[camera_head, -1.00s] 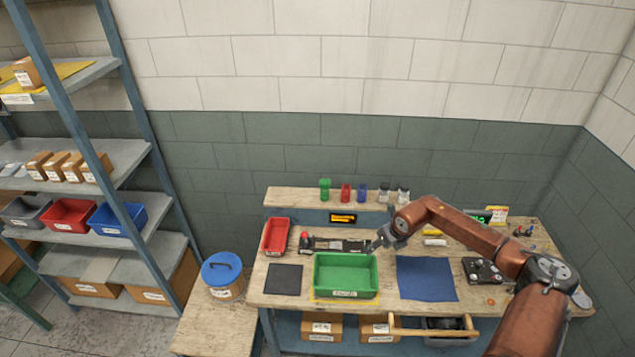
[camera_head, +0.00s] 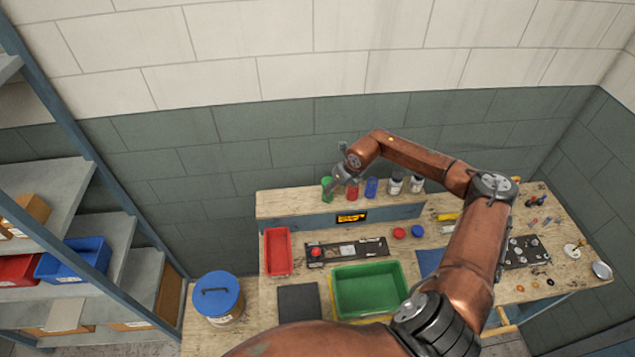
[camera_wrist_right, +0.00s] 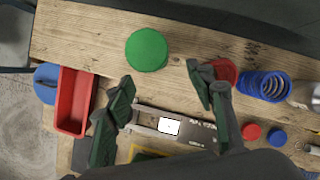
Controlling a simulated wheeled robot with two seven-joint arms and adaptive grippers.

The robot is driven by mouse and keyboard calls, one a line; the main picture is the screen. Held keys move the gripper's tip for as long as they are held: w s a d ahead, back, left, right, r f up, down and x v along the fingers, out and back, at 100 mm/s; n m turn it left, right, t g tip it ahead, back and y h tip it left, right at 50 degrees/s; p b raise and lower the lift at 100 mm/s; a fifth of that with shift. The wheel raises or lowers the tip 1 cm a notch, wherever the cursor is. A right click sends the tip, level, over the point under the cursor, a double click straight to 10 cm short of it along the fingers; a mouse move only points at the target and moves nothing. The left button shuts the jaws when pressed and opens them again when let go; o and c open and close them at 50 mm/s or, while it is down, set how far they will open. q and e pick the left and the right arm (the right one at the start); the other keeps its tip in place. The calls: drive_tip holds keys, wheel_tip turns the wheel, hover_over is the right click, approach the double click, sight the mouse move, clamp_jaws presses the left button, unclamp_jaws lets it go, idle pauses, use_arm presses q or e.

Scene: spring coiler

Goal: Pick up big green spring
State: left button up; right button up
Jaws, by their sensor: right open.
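The big green spring (camera_head: 327,189) stands upright on the raised back shelf of the workbench, at the left of a row. In the right wrist view the green spring (camera_wrist_right: 147,49) shows from above as a round green disc. My right gripper (camera_head: 340,178) is close to it, just on its right side in the head view. In the right wrist view the open fingers of my right gripper (camera_wrist_right: 160,95) are spread apart, with the green spring beyond and between them. Nothing is held. My left gripper is not in view.
A red bin (camera_head: 278,251) and a green tray (camera_head: 369,289) sit on the bench below. The shelf left of the green spring is clear.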

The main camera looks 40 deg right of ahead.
drive_tip(key=shift+w+f+p, duration=0.4)
drive_tip(key=shift+w+f, duration=0.4)
drive_tip(key=x, duration=0.1)
drive_tip(key=p+x, duration=0.1)
drive_tip(key=x, duration=0.1)
drive_tip(key=p+x, duration=0.1)
drive_tip(key=shift+w+a+f, duration=0.25)
drive_tip(key=shift+w+a, duration=0.1)
drive_tip(key=shift+w, duration=0.15)
drive_tip(key=shift+w+f, duration=0.15)
drive_tip(key=shift+f, duration=0.35)
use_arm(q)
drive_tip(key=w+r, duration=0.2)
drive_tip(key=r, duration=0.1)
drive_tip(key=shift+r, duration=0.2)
use_arm(e)
drive_tip(key=shift+d, duration=0.1)
drive_tip(key=shift+c, duration=0.6)
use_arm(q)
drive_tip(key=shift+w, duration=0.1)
use_arm(e)
drive_tip(key=c, duration=1.1)
